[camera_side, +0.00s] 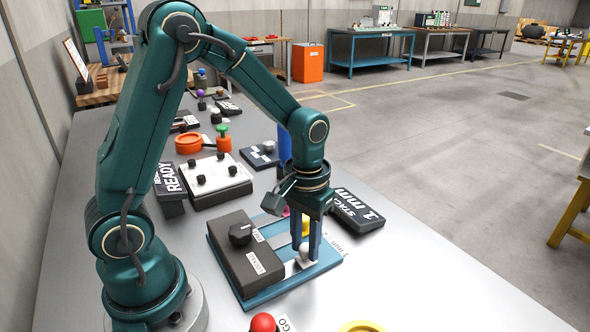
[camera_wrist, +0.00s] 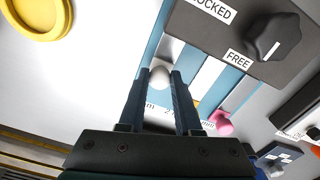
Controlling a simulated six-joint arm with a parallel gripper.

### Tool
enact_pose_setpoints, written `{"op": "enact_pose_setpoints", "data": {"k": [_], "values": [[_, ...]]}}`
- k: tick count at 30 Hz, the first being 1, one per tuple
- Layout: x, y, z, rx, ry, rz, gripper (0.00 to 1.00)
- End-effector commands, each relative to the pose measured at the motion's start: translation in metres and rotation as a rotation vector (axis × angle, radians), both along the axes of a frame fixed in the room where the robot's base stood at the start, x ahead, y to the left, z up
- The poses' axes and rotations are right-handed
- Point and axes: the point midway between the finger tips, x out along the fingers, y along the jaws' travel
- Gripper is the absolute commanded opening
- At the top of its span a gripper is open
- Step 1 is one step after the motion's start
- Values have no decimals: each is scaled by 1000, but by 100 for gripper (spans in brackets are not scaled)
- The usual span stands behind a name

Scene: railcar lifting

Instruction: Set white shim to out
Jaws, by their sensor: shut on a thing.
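The white shim's round knob (camera_wrist: 160,76) sits between the fingertips of my gripper (camera_wrist: 160,73) in the wrist view. My gripper is shut on it. In the side view the white knob (camera_side: 304,250) shows at the lower ends of my gripper's fingers (camera_side: 305,248), at the near end of the blue base (camera_side: 325,262). A dark lock box (camera_side: 240,268) lies across the base, with labels LOCKED and FREE. Its black selector knob (camera_wrist: 272,38) has its white line towards FREE. A yellow shim knob (camera_side: 306,226) and a pink one (camera_wrist: 220,122) stand beside the white one, partly hidden.
A sign reading STACK 1 mm (camera_side: 357,210) stands behind the base. A READY sign (camera_side: 169,180) and a white control box (camera_side: 217,184) stand farther back. A red button (camera_side: 263,323) and a yellow ring (camera_side: 360,326) lie in front. The bench right of the base is clear.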

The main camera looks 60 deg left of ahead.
Motion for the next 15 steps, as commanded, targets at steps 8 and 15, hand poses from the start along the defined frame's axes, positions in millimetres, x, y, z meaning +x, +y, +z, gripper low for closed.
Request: {"op": "enact_pose_setpoints", "data": {"k": [8, 15], "values": [[30, 0, 1, 0, -7, 0, 0], [47, 0, 1, 1, -8, 0, 0]]}}
